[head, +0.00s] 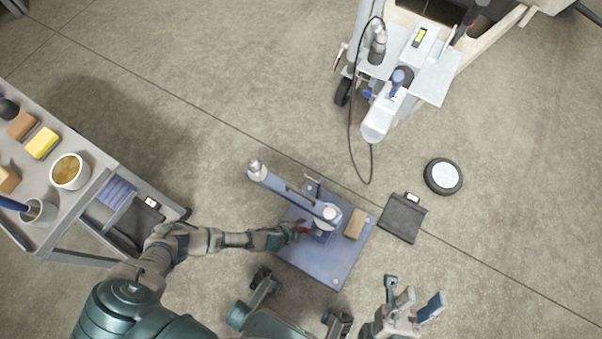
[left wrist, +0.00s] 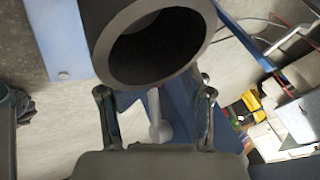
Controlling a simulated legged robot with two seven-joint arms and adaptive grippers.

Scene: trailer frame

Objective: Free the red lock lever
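A small red part, which looks like the red lock lever (head: 303,229), shows at the tip of my left gripper (head: 298,231), beside the column of a blue stand. The gripper covers part of it. In the left wrist view, the fingers of my left gripper (left wrist: 156,93) are spread apart. A grey rod with a rounded end (left wrist: 157,128) shows between them, clear of both fingers, and I see no red on it. A dark open tube end (left wrist: 150,45) is just beyond the fingertips. My right gripper (head: 412,300) is at the lower right with its fingers spread and empty.
The blue base plate (head: 335,272) bears the stand's arm (head: 290,192) and a brown block (head: 356,224). A black pad (head: 402,217) and a round disc (head: 443,176) lie to the right. A trailer front (head: 430,75) is above, and a cart (head: 75,205) is at left.

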